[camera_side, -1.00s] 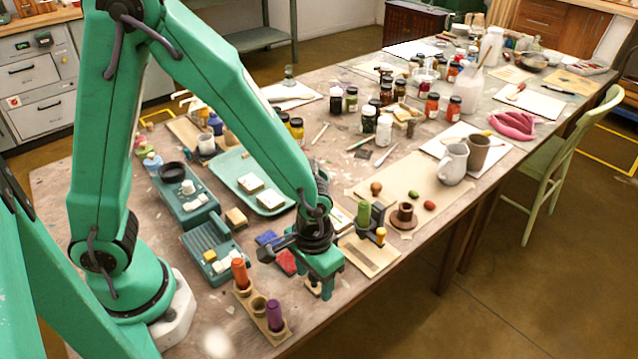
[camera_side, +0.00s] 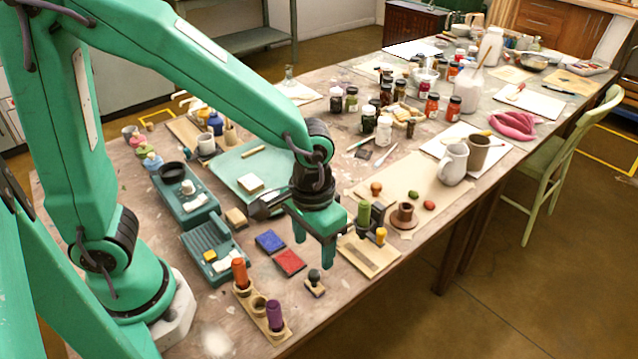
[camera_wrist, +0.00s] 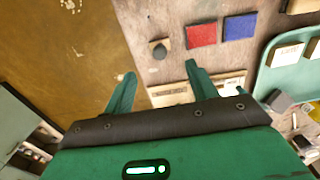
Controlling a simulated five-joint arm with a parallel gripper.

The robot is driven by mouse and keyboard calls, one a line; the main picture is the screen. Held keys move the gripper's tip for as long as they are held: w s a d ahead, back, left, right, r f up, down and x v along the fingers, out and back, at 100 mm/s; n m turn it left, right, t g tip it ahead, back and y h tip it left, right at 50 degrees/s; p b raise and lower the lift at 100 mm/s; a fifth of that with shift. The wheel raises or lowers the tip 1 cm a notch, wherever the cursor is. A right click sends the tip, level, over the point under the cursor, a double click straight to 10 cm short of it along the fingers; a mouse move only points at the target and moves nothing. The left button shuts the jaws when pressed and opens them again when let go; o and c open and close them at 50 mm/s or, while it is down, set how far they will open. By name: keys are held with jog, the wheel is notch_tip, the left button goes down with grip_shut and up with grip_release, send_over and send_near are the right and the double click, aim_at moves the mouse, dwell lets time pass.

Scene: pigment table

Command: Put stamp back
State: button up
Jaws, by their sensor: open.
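A small stamp with a dark round knob and a pale wooden base (camera_side: 314,286) stands upright on the table, in front of the red pad (camera_side: 289,262). It also shows in the wrist view (camera_wrist: 158,50), just beyond the fingertips. My gripper (camera_side: 314,252) is open and empty, above the table behind the stamp and apart from it. In the wrist view its two fingers (camera_wrist: 160,70) are spread with nothing between them. A blue pad (camera_side: 270,241) lies beside the red one. A slotted wooden board (camera_side: 367,259) lies to the right of my gripper, near the table's front edge.
A wooden holder (camera_side: 247,292) with orange and purple cylinders stands at left front. A teal tray (camera_side: 240,163) lies behind. Jars and a jug (camera_side: 453,164) stand farther right.

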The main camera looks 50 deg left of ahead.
jog(key=shift+r, duration=1.3)
jog(key=s+a+r+t, duration=0.2)
jog(key=a+r, duration=0.3)
jog(key=a, duration=0.2)
jog(key=s+a+r+t, duration=0.3)
jog(key=a+r, duration=0.3)
jog(key=a, duration=0.1)
jog(key=shift+s+a+r+t, duration=0.15)
jog(key=shift+s+a+t, duration=0.1)
jog(key=shift+t, duration=0.05)
dwell(0.6)
